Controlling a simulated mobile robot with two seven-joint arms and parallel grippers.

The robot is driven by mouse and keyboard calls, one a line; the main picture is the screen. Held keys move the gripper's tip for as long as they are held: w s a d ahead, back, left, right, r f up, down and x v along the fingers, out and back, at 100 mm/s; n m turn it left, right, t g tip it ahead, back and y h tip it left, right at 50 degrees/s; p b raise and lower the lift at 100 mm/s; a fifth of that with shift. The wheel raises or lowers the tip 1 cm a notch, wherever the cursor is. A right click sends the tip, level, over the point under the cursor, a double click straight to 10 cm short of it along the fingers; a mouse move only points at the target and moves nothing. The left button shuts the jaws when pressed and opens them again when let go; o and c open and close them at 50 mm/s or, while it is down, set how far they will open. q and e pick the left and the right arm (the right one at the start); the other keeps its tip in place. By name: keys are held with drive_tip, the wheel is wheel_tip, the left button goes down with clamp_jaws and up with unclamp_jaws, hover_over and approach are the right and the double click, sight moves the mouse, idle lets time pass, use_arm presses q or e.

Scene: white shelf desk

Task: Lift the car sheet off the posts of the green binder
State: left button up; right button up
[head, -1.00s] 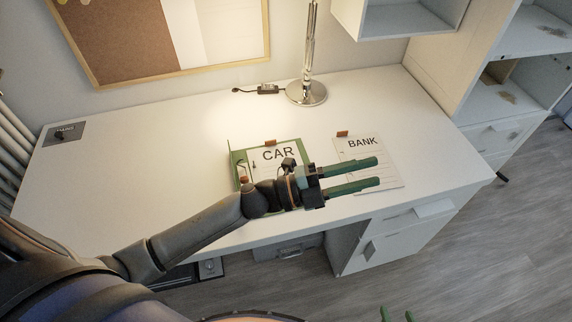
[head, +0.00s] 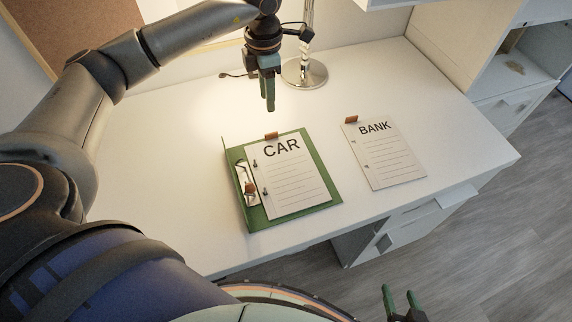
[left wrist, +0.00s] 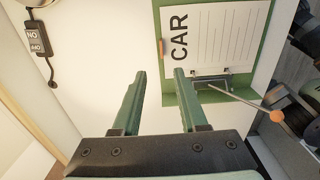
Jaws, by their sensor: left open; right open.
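The green binder (head: 256,217) lies open on the desk. The white CAR sheet (head: 289,178) lies on it, with its left edge at the posts (head: 264,191) beside the metal clip. A lever with an orange-brown ball end (head: 250,187) sits at the clip; the ball also shows in the left wrist view (left wrist: 275,116). A brown tab (head: 271,136) is at the sheet's top edge. My left gripper (head: 268,104) is open and empty, above the desk beyond the binder's top edge. My right gripper (head: 401,291) is open and empty, low in front of the desk.
A BANK sheet (head: 385,158) with a brown tab lies to the right of the binder. A lamp base (head: 304,73) stands at the back, near my left gripper, with a switch (left wrist: 37,38) on its cord. The desk left of the binder is clear.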

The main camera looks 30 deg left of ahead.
use_arm(q)
wheel_tip(320, 180, down, 6)
drive_tip(key=shift+s+d+f, duration=0.1)
drive_tip(key=shift+f, duration=2.75)
clamp_jaws()
